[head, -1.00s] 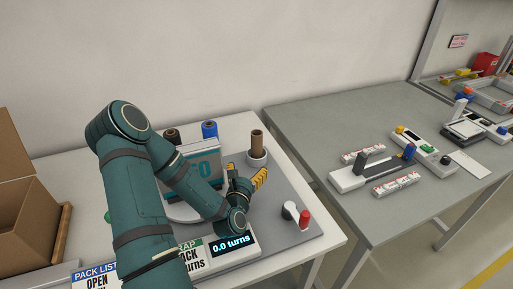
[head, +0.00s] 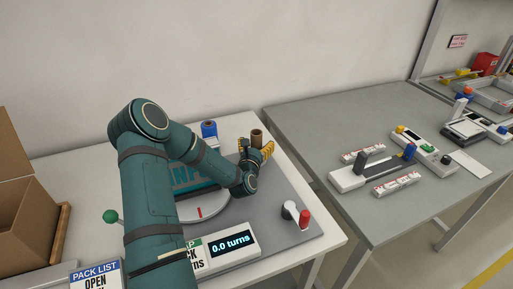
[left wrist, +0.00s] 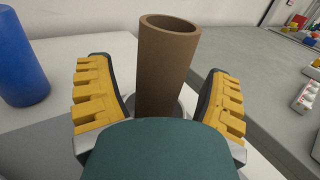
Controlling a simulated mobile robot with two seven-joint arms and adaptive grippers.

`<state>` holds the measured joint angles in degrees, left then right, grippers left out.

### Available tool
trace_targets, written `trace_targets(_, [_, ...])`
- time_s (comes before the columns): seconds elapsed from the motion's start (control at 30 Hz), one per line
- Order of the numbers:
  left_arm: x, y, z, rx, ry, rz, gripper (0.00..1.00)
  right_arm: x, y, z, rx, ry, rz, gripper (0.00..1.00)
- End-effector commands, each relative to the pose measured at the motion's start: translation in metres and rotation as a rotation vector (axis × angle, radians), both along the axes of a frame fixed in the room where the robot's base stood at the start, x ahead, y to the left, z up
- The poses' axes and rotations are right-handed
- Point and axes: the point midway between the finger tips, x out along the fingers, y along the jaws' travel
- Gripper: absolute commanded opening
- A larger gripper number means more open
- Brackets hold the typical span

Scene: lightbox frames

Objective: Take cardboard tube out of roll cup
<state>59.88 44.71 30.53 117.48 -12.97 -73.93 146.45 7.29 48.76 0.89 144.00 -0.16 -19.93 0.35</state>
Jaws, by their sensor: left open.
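The brown cardboard tube (head: 257,136) stands upright near the back right of the grey wrapping station. In the left wrist view the hollow tube (left wrist: 166,60) rises between the two yellow-padded fingers of my left gripper (left wrist: 160,88). The fingers are open, one on each side of the tube, with gaps visible. In the head view my left gripper (head: 257,151) covers the lower tube and hides the roll cup. Only a little of the grey cup's edge shows beside the tube's base in the left wrist view. My right gripper is not in view.
A blue roll (head: 209,130) stands left of the tube; it also shows in the left wrist view (left wrist: 20,62). A red-handled crank (head: 304,218) and a turns display (head: 231,245) are in front. An open cardboard box (head: 32,220) is at left.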

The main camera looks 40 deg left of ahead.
Motion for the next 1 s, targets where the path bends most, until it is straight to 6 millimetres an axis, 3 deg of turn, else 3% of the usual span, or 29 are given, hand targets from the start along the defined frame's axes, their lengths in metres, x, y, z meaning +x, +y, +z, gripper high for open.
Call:
trace_targets(0.3, [0.005, 0.002, 0.0, 0.0, 0.001, -0.001, 0.8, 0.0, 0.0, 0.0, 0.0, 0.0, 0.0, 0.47])
trace_targets(0.5, [0.004, 0.002, 0.0, 0.0, 0.001, 0.0, 0.15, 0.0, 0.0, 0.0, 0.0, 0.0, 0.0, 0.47])
trace_targets(0.83, [0.004, 0.002, 0.001, 0.001, 0.0, 0.0, 0.15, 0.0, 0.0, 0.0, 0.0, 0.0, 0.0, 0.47])
trace_targets(1.0, [0.004, 0.003, 0.017, 0.003, -0.001, 0.001, 0.15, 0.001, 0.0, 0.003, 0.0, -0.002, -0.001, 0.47])
